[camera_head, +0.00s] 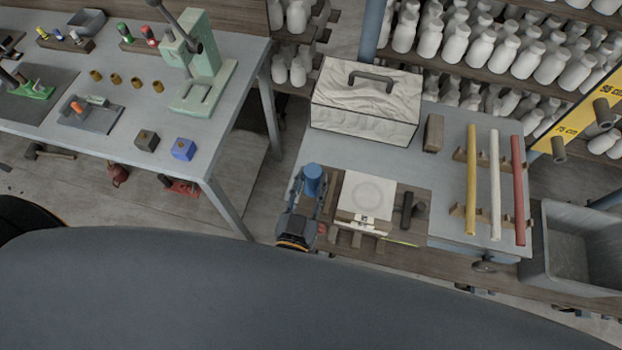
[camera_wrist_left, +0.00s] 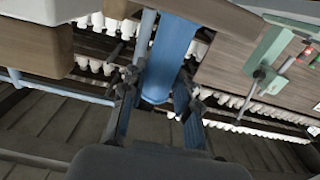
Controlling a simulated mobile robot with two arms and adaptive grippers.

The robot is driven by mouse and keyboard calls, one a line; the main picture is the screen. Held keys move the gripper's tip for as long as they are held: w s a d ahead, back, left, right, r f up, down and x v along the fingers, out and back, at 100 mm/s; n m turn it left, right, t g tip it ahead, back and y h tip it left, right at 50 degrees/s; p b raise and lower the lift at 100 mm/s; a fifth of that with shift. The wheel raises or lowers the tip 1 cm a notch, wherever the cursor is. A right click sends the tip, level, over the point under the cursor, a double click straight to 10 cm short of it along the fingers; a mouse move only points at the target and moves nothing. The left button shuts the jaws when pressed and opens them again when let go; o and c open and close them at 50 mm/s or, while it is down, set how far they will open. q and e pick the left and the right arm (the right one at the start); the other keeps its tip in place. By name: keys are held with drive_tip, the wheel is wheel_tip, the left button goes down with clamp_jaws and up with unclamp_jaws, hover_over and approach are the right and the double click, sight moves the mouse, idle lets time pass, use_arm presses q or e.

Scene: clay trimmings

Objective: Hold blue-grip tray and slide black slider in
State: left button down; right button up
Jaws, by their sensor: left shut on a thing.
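The blue grip (camera_head: 313,179) is an upright blue cylinder at the left side of the wooden tray (camera_head: 418,229) on the right-hand table. My left gripper (camera_head: 310,202) is shut on this grip. In the left wrist view the blue grip (camera_wrist_left: 172,50) stands between the two fingers. A pale square slab (camera_head: 366,195) with a faint ring lies on the tray. The black slider (camera_head: 409,208), a dark T-shaped piece, lies just right of the slab, apart from the gripper. How it is seated is too small to tell. My right gripper is not in view.
A pale lidded box (camera_head: 366,105) with a dark handle stands behind the tray. Yellow, white and red rods (camera_head: 495,185) rest on wooden holders to the right. A grey bin (camera_head: 575,245) is at far right. A workbench (camera_head: 215,130) with a green press is at left.

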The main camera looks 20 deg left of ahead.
use_arm(q)
drive_tip(key=shift+w+a+f+b, duration=0.25)
drive_tip(key=shift+w+f+b, duration=0.35)
drive_tip(key=shift+w+f, duration=0.55)
drive_tip(key=shift+w+a+f+b, duration=0.25)
drive_tip(key=shift+w+f+b, duration=0.35)
drive_tip(key=shift+w+f, duration=0.55)
drive_tip(key=shift+w+a+f+b, duration=0.25)
drive_tip(key=shift+w+f+b, duration=0.55)
drive_tip(key=shift+w, duration=0.3)
drive_tip(key=shift+w+a+f+b, duration=0.2)
drive_tip(key=shift+w+f+b, duration=0.45)
drive_tip(key=shift+w+f, duration=0.4)
drive_tip(key=shift+w+a+f+b, duration=0.25)
drive_tip(key=shift+w+f+b, duration=0.5)
drive_tip(key=shift+w, duration=0.4)
drive_tip(key=shift+f, duration=0.1)
drive_tip(key=shift+w+a+f+b, duration=0.2)
drive_tip(key=shift+w+f+b, duration=0.3)
drive_tip(key=shift+w+f, duration=0.15)
drive_tip(key=shift+r, duration=0.1)
drive_tip(key=shift+s+f, duration=0.1)
drive_tip(key=shift+f, duration=0.2)
